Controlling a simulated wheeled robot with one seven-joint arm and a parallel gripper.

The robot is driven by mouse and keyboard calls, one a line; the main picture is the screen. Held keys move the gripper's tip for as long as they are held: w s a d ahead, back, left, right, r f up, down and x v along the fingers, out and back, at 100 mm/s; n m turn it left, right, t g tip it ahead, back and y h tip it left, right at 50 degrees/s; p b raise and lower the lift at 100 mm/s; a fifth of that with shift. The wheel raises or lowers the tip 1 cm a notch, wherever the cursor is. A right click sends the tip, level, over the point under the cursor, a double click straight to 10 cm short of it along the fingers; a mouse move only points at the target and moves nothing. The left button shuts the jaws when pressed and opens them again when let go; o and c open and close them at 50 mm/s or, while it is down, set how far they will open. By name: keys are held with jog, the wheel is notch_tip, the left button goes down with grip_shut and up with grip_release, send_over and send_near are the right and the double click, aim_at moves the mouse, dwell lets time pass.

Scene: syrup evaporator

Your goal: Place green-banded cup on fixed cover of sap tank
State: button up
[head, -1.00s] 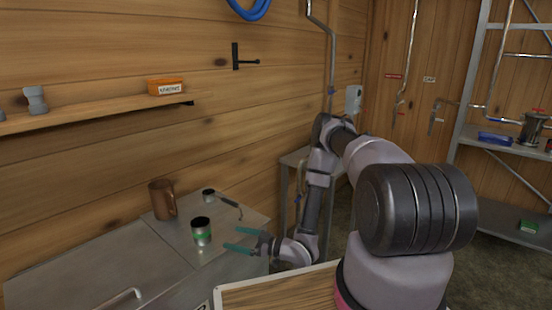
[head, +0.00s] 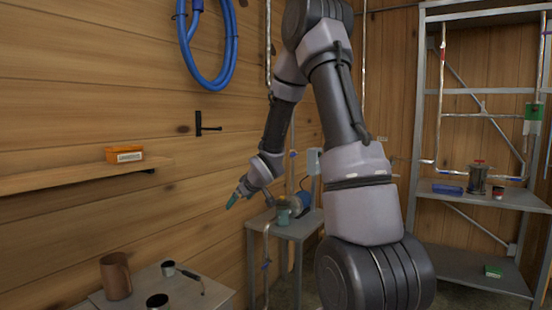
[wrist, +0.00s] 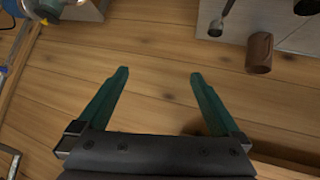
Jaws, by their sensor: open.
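My gripper (head: 236,196) is raised well above and to the right of the cup, near the wall. In the wrist view its teal fingers (wrist: 158,73) are wide apart with nothing between them.
A wall shelf (head: 80,177) holds an orange box (head: 125,154). A black hook (head: 206,128) juts from the wall. A side table (head: 290,228) stands right of the tank.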

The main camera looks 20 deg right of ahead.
jog(key=s+d+r+m+g+h, duration=0.1)
jog(key=s+d+r+m, duration=0.1)
jog(key=s+r, duration=0.45)
jog(key=s+d+r+m+h, duration=0.1)
jog(key=s+r+m, duration=0.2)
jog(key=s+r, duration=0.35)
jog(key=s+a+r+m+g+y, duration=0.1)
jog(key=s+a+r+m, duration=0.1)
jog(key=s, duration=0.8)
jog(key=s+a+r+m+y, duration=0.1)
jog(key=s+r, duration=0.4)
jog(key=s, duration=0.6)
jog(key=shift+a+m+g, duration=0.4)
jog(key=shift+a+m, duration=0.2)
jog(key=shift+a, duration=0.05)
jog(key=shift+w, duration=0.1)
